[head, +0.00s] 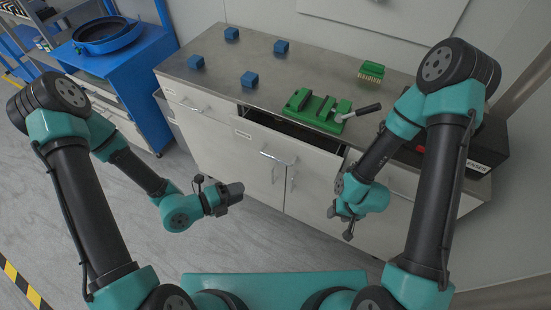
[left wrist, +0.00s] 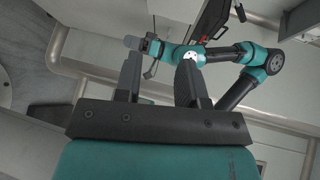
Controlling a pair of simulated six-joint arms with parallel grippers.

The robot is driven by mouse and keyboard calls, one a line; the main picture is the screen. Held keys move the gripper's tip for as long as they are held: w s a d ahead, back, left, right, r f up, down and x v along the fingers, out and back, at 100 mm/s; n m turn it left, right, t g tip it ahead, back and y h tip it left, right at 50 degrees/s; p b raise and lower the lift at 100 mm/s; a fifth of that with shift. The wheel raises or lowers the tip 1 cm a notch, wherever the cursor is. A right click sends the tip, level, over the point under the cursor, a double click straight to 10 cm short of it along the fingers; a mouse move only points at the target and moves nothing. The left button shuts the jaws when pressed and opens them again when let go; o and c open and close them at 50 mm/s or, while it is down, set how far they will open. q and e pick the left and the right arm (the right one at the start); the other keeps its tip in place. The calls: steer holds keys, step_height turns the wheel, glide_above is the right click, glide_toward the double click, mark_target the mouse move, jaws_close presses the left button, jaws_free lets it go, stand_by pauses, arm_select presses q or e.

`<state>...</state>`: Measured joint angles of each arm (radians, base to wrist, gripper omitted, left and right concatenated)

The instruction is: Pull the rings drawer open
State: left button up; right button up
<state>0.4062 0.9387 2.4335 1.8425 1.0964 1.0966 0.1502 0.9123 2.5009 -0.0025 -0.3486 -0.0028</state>
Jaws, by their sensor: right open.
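A middle drawer (head: 310,159) in the cabinet stands partly open, its dark inside showing under the worktop. Its bar handle (head: 278,158) is on the front. A left drawer (head: 203,107) with its own handle is shut. The drawer labels are too small to read, so I cannot tell which is the rings drawer. My left gripper (head: 238,190) is in front of the cabinet, apart from the handles; in the left wrist view (left wrist: 160,68) its two fingers are spread with nothing between them. My right gripper (head: 343,226) is open and empty, low before the cabinet's right part.
Several blue cubes (head: 249,79) and a green fixture (head: 313,106) with a dark-handled clamp sit on the metal worktop (head: 215,75). A green block (head: 372,70) lies farther back. A blue cart (head: 135,70) stands at the left. The floor before the cabinet is clear.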

mark_target(275, 158)
arm_select(q)
steer(key=w+n, duration=0.1)
steer(key=w+a+n+t, duration=0.1)
steer(key=w+n+t+y, duration=0.1)
steer(key=shift+w+a+r, duration=0.2)
steer(key=shift+a+r, duration=0.05)
steer(key=x, duration=1.7)
steer(key=shift+w, duration=0.35)
steer(key=shift+c, duration=0.5)
jaws_close()
